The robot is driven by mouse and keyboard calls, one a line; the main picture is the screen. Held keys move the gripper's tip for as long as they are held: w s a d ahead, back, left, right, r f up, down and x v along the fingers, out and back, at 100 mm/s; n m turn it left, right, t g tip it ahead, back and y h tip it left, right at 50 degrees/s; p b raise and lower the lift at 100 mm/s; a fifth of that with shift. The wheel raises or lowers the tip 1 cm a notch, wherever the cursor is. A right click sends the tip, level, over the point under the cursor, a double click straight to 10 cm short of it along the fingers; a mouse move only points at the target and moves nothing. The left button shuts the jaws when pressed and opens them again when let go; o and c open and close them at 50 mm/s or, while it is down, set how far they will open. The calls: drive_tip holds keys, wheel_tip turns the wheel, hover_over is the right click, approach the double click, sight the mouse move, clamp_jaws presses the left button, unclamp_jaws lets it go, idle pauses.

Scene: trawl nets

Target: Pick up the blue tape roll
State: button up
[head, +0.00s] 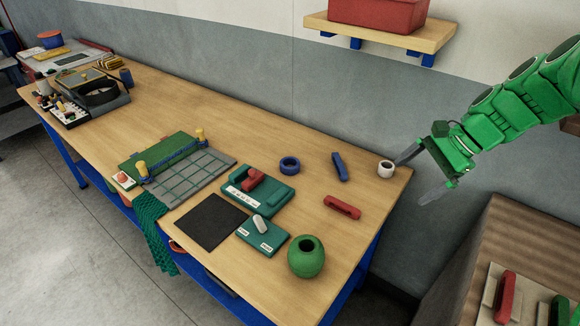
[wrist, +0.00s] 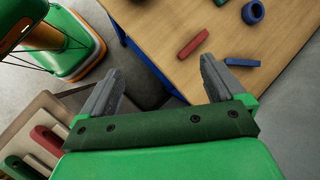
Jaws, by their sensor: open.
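The blue tape roll (head: 289,165) lies flat on the wooden workbench, right of centre, behind a teal fixture with a red handle. In the wrist view the tape roll (wrist: 252,12) shows near the top right, beyond my fingers. My gripper (head: 422,178) is open and empty, off the bench's right end, well to the right of the roll. In the wrist view my gripper (wrist: 160,66) has its two grey fingers spread wide apart, with nothing between them.
Near the roll are a blue bar (head: 339,168), a red bar (head: 342,207), a white cup (head: 386,169) and the teal fixture (head: 262,190). A green vase (head: 306,258) stands at the front. A wall shelf (head: 380,33) holds a red bin (head: 378,12).

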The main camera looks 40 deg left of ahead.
drive_tip(key=w+a+f+m+y, duration=0.2)
drive_tip(key=w+a+f, duration=0.2)
drive_tip(key=w+a, duration=0.6)
drive_tip(key=m+g+y, duration=0.3)
drive_tip(key=g, duration=0.1)
approach(292, 164)
drive_tip(key=d+r, duration=0.2)
drive_tip(key=s+d+r, duration=0.1)
drive_tip(key=d, duration=0.1)
drive_tip(key=shift+d+r, duration=0.15)
drive_tip(key=shift+r, duration=0.2)
drive_tip(key=shift+s+a+f+m, duration=0.1)
drive_tip(key=shift+a+f+m, duration=0.25)
drive_tip(key=shift+a, duration=0.2)
drive_tip(key=x, duration=1.2)
drive_tip(key=shift+a, duration=0.15)
drive_tip(key=shift+c, duration=0.3)
drive_tip(key=c, duration=1)
